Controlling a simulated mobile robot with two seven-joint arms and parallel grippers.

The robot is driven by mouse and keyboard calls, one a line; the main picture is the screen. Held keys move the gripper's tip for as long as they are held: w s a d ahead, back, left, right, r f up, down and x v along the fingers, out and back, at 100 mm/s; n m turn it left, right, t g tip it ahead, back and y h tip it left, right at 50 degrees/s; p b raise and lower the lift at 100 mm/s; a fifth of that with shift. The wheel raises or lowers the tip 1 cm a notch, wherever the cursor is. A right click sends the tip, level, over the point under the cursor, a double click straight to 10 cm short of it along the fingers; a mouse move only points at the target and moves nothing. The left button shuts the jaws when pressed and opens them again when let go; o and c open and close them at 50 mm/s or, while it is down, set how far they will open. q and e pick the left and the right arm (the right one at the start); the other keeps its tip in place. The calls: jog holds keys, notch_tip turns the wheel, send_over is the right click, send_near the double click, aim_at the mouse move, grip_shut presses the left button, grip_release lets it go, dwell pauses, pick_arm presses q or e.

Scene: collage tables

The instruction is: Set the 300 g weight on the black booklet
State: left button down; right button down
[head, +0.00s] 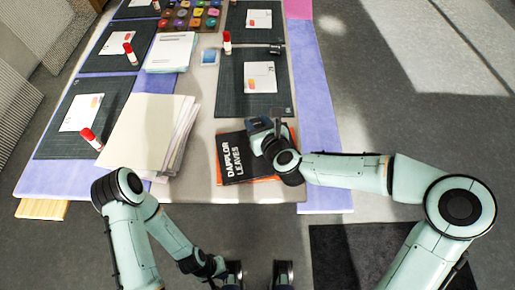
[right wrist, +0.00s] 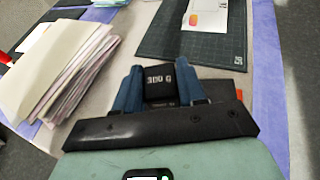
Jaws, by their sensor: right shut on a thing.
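The black booklet (head: 228,172) reads "DAPPLOR LEAVES" and lies near the front edge of the table, with an orange layer showing under its edge. My right gripper (head: 262,125) is over the booklet's far right part and hides some of it. In the right wrist view its blue fingers are shut on the dark 300 g weight (right wrist: 159,78), whose "300 G" label shows. Whether the weight touches the booklet I cannot tell. My left gripper (head: 217,268) is low at the front, off the table, and its fingers are not clear.
A stack of cream folders (head: 143,132) lies left of the booklet. A dark cutting mat (head: 233,99) with a white card (head: 260,72) lies just behind. More mats, red-capped glue sticks (head: 227,42) and a tray of colourful pieces (head: 189,18) are farther back.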

notch_tip(320, 180, down, 12)
jog(key=shift+r+b, duration=0.2)
jog(key=shift+b, duration=0.65)
jog(key=shift+f, duration=0.15)
jog(key=c, duration=0.7)
grip_release()
jog(key=shift+o, duration=0.2)
jog(key=p+v, duration=0.1)
jog(key=v, duration=1.1)
jog(key=shift+r, duration=0.2)
